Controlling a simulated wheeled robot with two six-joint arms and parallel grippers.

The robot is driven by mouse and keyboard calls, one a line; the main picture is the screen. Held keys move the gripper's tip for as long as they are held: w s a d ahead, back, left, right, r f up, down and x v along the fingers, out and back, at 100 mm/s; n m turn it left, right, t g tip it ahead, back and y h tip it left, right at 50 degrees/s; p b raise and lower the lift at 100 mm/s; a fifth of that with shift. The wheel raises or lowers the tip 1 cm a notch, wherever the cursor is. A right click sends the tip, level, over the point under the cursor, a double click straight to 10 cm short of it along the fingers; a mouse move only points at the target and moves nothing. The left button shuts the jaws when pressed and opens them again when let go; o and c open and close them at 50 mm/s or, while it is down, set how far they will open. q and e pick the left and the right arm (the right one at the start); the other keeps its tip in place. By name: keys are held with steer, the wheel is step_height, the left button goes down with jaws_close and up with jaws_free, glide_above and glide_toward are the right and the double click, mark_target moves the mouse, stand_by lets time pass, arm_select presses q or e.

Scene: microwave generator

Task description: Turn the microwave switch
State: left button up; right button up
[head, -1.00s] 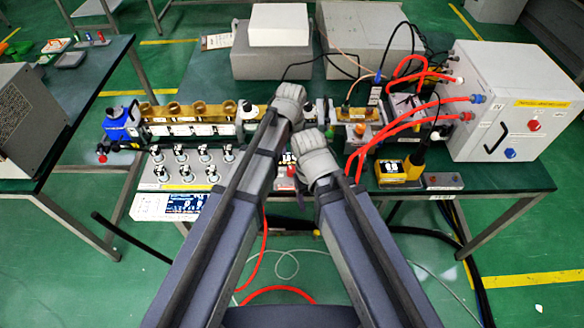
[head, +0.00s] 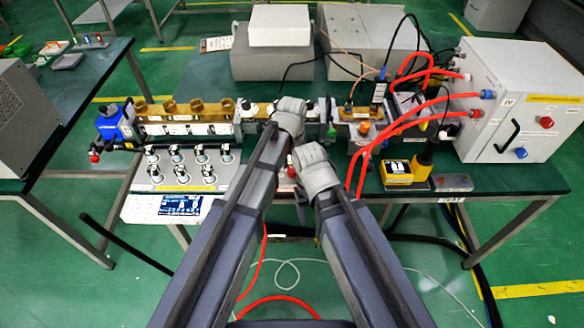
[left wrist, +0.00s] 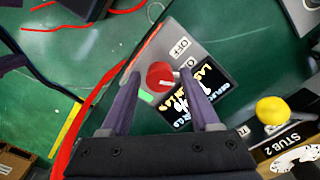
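The red switch knob (left wrist: 160,76) sits on a grey box (left wrist: 190,50) with OFF and ON labels, seen in the left wrist view. My left gripper (left wrist: 160,84) is open, with its two purple fingers on either side of the knob. A gap shows between the knob and each finger. In the head view, a small red knob (head: 292,173) shows just beside my wrists, on the near side of the bench.
Brass waveguide parts (head: 190,115) run along the bench, with a grey panel of several knobs (head: 165,168) in front. Red cables (head: 400,128) lead to a white box (head: 535,80) at right. A yellow meter (head: 398,175) stands near the front edge.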

arm_select(q)
jaws_close()
stand_by(0.5)
steer(key=n, duration=0.5)
steer(key=shift+n, duration=0.3)
steer(key=n, duration=0.6)
steer(key=shift+n, duration=0.3)
stand_by(0.3)
steer(key=shift+o, duration=1)
jaws_free()
